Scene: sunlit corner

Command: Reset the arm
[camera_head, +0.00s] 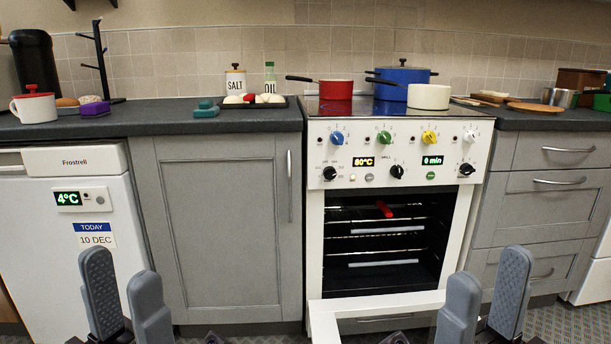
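My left gripper (126,300) is at the bottom left, in front of the fridge and the grey cupboard. Its two grey fingers point up and stand apart, with nothing between them. My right gripper (482,296) is at the bottom right, in front of the drawers and just right of the open oven door. Its fingers also point up, apart and empty. Neither gripper visibly holds anything. The arms behind the grippers are mostly out of view below.
The oven (385,235) stands open, its door (375,302) lowered toward me between my grippers. Pots, including a red pan (336,89), stand on the stove. The worktop (170,122) holds a tray, jars and a mug. A fridge (75,215) is at left, drawers (540,200) at right.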

